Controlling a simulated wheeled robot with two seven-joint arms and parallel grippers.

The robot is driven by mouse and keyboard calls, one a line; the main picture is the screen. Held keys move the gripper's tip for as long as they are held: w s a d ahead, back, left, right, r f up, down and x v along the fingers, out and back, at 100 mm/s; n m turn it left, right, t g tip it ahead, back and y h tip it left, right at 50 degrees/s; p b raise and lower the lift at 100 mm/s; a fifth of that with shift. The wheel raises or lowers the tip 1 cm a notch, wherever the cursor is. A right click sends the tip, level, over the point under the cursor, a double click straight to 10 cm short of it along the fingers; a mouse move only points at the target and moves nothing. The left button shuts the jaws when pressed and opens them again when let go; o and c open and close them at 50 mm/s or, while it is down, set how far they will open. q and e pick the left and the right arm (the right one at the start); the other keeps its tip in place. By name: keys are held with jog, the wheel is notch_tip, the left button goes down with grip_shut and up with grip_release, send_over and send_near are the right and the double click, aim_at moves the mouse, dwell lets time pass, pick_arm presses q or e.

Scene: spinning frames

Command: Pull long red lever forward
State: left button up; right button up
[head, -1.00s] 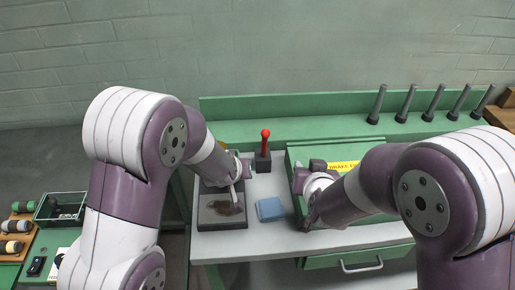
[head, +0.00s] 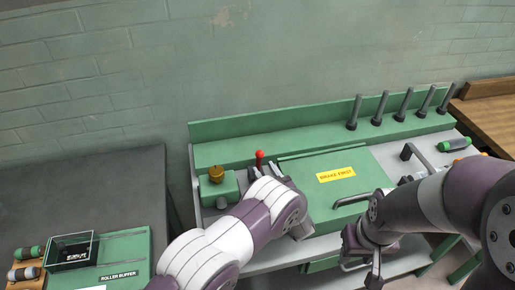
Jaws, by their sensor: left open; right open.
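The red lever (head: 259,158) stands upright near the back of the bench, left of the green box. Its base is largely hidden by my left arm. My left gripper (head: 280,172) is mostly hidden behind its own arm. Dark grey parts that look like it show just right of the lever; I cannot tell whether they touch it. My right gripper (head: 364,262) is open and empty, in front of the green box and well to the right of the lever.
The green box (head: 330,180) bears a yellow "BRAKE FIRST" label (head: 337,174). A green block with a brass knob (head: 216,174) stands left of the lever. Several dark pegs (head: 379,108) line the back right. A roller buffer tray (head: 118,262) is at lower left.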

aim_at(260, 163)
pick_arm(q)
jog(key=p+x, duration=0.1)
jog(key=x, duration=0.6)
jog(key=shift+p, duration=0.3)
jog(key=shift+s+r, duration=0.1)
jog(key=shift+s, duration=0.1)
